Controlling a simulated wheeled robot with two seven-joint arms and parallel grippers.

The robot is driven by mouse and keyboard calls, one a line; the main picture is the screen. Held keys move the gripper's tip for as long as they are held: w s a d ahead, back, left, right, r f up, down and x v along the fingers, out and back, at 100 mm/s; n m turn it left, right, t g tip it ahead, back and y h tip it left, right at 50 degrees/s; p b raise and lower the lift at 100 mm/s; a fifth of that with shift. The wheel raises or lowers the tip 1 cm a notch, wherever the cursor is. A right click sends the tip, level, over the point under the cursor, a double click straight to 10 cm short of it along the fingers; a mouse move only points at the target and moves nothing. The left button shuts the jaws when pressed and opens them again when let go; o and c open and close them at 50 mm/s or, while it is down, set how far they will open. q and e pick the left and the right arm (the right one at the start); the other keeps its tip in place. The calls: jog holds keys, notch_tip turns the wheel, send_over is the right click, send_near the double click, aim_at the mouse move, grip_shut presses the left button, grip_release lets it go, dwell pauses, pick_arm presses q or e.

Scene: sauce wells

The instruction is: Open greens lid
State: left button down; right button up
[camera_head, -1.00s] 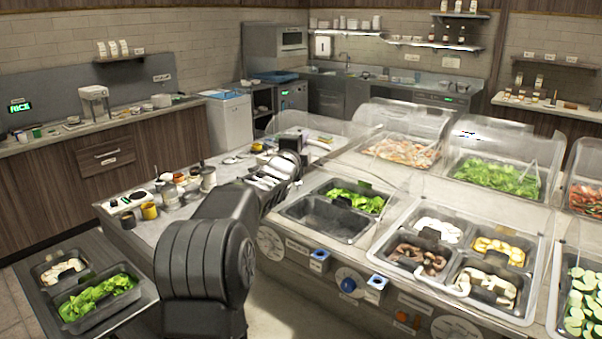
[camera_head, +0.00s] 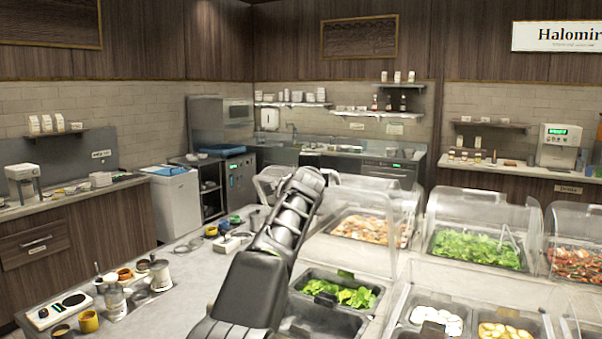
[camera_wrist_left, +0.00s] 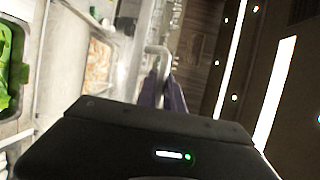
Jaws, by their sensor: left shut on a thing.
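The greens (camera_head: 345,294) lie in a dark well on the counter, with an empty-looking grey section in front of it. A clear lid (camera_head: 267,182) shows partly behind my left arm, above and behind the greens, and looks raised; my arm hides much of it. In the left wrist view, my left gripper (camera_wrist_left: 169,93) is shut on a pale bar-like handle (camera_wrist_left: 155,49). I take this to be the lid's handle. In the head view the fingertips are hidden by the wrist. Green leaves (camera_wrist_left: 6,75) show at the wrist view's left edge. My right gripper is not in view.
Clear-hooded wells of mixed food (camera_head: 368,229) and salad (camera_head: 478,248) stand to the right of my arm. Jars and pots (camera_head: 117,302) stand on the counter at left. The counter between them and my arm is mostly clear.

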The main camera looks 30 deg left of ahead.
pick_arm(q)
jog(key=shift+f, duration=0.1)
jog(key=c, duration=1.7)
grip_release()
jog(key=shift+a, duration=0.1)
jog(key=shift+c, duration=0.2)
jog(key=shift+s+d+b, duration=0.2)
jog(key=shift+d+b, duration=0.05)
jog(key=shift+b, duration=0.2)
jog(key=b+v, duration=0.6)
jog(key=v, duration=0.1)
jog(key=shift+s, duration=0.15)
